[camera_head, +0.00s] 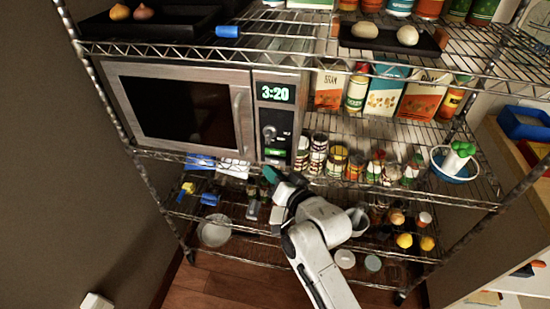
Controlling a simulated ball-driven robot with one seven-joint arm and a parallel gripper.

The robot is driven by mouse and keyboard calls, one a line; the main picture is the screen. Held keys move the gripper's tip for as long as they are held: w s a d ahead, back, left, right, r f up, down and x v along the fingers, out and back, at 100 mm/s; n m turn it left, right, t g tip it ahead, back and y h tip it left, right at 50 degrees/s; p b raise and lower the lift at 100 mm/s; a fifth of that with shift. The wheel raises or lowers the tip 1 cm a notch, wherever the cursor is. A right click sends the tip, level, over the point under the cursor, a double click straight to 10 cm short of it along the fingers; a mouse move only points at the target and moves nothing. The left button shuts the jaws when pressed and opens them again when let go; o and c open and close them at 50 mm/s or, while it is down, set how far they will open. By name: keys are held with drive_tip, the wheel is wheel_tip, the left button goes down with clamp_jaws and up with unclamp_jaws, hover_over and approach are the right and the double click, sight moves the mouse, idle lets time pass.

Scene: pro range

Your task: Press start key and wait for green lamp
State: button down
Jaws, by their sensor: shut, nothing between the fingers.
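A silver microwave (245,76) stands on the middle shelf of a wire rack, its door closed. Its display (275,92) reads 3:20 in green. Below it are a round knob (270,131) and a brightly lit green rectangle (275,152) low on the control panel. I cannot tell whether this rectangle is the start key or the lamp. My gripper (270,174) is shut and empty, with teal at its tip. In the picture it is just below the lit rectangle and the panel's lower edge. I cannot tell whether it touches the microwave.
Small jars (338,160) stand right of the microwave, with boxes (383,92) behind and above them. The rack's wire shelf edges run close to my arm.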

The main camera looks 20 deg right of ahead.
sight(268, 154)
drive_tip(key=shift+w+d+b, duration=0.55)
drive_tip(key=shift+w+d, duration=0.4)
drive_tip(key=shift+w, duration=0.3)
drive_tip(key=shift+w+d, duration=0.1)
idle(1.1)
drive_tip(key=shift+w+d, duration=0.15)
drive_tip(key=shift+w, duration=0.1)
drive_tip(key=shift+w+d+b, duration=0.3)
drive_tip(key=shift+w+b, duration=0.05)
drive_tip(key=shift+b, duration=0.15)
idle(0.7)
drive_tip(key=shift+s+a, duration=0.1)
drive_tip(key=shift+s+a+p, duration=0.45)
drive_tip(key=shift+s+p, duration=0.15)
drive_tip(key=shift+p, duration=0.05)
